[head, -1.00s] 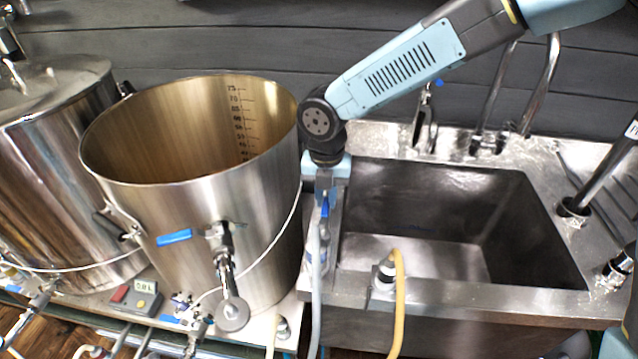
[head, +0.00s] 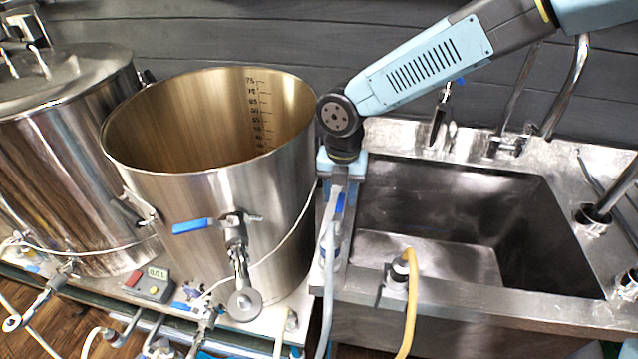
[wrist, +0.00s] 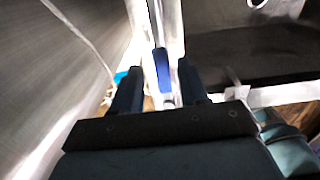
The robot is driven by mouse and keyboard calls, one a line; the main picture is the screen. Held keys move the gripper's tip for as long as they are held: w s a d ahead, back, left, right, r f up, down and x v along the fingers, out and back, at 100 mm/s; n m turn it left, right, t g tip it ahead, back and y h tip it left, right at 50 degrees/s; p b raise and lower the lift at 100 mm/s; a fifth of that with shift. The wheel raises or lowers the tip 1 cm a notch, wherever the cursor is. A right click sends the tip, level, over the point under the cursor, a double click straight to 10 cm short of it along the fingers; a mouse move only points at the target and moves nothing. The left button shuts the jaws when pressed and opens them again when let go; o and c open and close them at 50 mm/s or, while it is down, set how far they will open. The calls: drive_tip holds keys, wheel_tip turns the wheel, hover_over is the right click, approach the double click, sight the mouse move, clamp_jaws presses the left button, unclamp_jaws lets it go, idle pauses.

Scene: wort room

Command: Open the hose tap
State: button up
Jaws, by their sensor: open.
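The hose tap has a blue lever (head: 340,203) and stands at the left edge of the sink, with a grey hose (head: 327,290) hanging below it. In the wrist view the blue lever (wrist: 162,70) points lengthwise, between and just beyond my fingertips. My gripper (head: 338,186) is above the tap, pointing down. In the wrist view its two dark fingers (wrist: 160,85) are apart, one on each side of the lever's line. I cannot tell whether either finger touches the lever. The lower tap body is partly hidden.
A large open steel kettle (head: 215,180) with its own blue-handled valve (head: 193,226) stands close left. The steel sink (head: 450,295) is on the right, with a yellow hose (head: 411,300) at its front rim. A small display box (head: 150,285) sits low left.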

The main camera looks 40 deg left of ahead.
sight(341, 199)
wheel_tip(341, 199, up, 14)
drive_tip(key=shift+f, duration=0.15)
idle(0.4)
drive_tip(key=shift+w+d, duration=0.1)
idle(0.3)
